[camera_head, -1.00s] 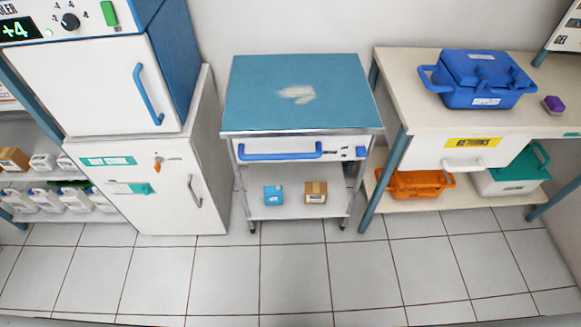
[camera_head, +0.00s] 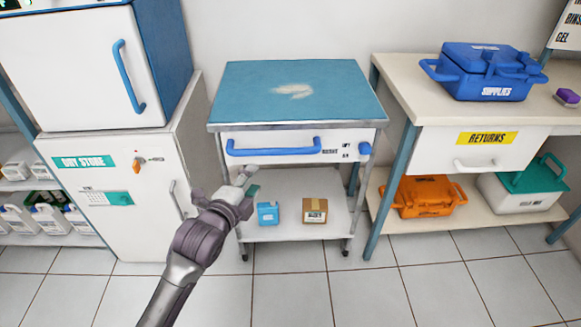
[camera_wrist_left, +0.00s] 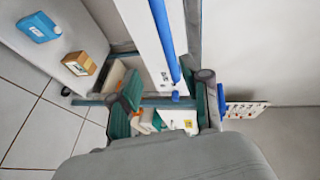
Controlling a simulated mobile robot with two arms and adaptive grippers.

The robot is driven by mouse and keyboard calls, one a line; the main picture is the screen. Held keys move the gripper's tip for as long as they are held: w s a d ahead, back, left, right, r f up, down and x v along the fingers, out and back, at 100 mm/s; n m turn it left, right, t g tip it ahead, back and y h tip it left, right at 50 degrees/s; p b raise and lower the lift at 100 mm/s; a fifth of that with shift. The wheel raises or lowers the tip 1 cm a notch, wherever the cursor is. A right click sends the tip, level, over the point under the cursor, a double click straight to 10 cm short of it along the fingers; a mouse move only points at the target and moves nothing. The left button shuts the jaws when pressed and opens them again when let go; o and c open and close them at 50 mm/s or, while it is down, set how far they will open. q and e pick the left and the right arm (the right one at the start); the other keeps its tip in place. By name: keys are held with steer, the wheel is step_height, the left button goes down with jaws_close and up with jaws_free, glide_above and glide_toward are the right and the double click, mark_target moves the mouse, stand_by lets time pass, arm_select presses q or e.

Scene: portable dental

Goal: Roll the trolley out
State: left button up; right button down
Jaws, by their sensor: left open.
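The trolley (camera_head: 228,128) stands against the wall, with a blue top, a white drawer front and an open lower shelf. A long blue handle (camera_head: 273,151) runs across its drawer front, and the handle shows large in the left wrist view (camera_wrist_left: 165,40). My left gripper (camera_head: 248,181) is open and empty. In the head view it appears just below the left part of the handle, apart from it, in front of the trolley. A blue box (camera_head: 268,213) and a brown box (camera_head: 315,211) sit on the lower shelf. My right gripper is out of view.
A white cabinet (camera_head: 112,215) with an oven-like unit (camera_head: 75,75) on top stands left of the trolley. A bench (camera_head: 425,95) with a blue supplies case (camera_head: 485,75) stands right, an orange case (camera_head: 425,195) below it. The tiled floor in front is clear.

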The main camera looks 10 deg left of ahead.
mark_target(272, 154)
arm_select(q)
steer(key=b+x, duration=0.1)
steer(key=x, duration=0.3)
steer(key=r+x, duration=0.1)
steer(key=x, duration=0.3)
steer(key=b+x, duration=0.1)
steer(key=x, duration=0.3)
steer(key=shift+w+d+r+b, duration=0.15)
steer(key=shift+w+b, duration=0.15)
steer(key=shift+w, duration=0.65)
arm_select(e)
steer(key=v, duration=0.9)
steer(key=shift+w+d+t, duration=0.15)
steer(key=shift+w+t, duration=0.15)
arm_select(q)
jaws_close()
